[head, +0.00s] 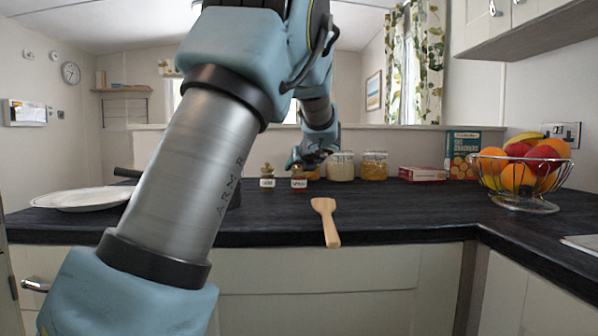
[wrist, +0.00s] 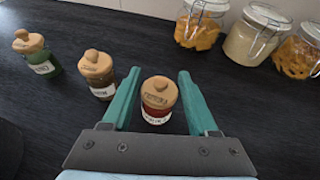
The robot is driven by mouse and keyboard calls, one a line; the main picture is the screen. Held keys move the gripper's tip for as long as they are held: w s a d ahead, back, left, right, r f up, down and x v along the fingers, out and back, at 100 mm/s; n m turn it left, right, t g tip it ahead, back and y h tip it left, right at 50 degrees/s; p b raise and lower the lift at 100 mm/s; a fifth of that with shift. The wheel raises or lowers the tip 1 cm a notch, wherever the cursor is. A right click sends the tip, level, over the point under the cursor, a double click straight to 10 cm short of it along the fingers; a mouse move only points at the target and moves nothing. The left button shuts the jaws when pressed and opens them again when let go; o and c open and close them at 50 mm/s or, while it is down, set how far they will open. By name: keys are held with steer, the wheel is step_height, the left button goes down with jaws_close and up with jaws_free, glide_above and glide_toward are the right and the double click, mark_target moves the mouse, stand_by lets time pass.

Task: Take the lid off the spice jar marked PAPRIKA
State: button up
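The spice jar marked PAPRIKA (wrist: 157,114) holds red spice and stands upright on the dark worktop. Its round wooden lid (wrist: 159,94) with a knob is on the jar, and lettering shows on the lid. My gripper (wrist: 159,73) is open, with one green finger on each side of the jar and a gap visible on both sides. How high the fingertips are relative to the lid I cannot tell. In the head view my gripper (head: 308,160) is just above the jar (head: 299,184), which has a white label.
A brown spice jar (wrist: 99,76) stands close left of the paprika jar, and a green one (wrist: 37,55) farther left. Several clip-top glass jars (head: 341,166) stand to the right. A wooden spatula (head: 327,222), plate (head: 80,199) and fruit bowl (head: 522,182) are also on the worktop.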

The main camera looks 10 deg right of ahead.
jaws_close()
stand_by(0.3)
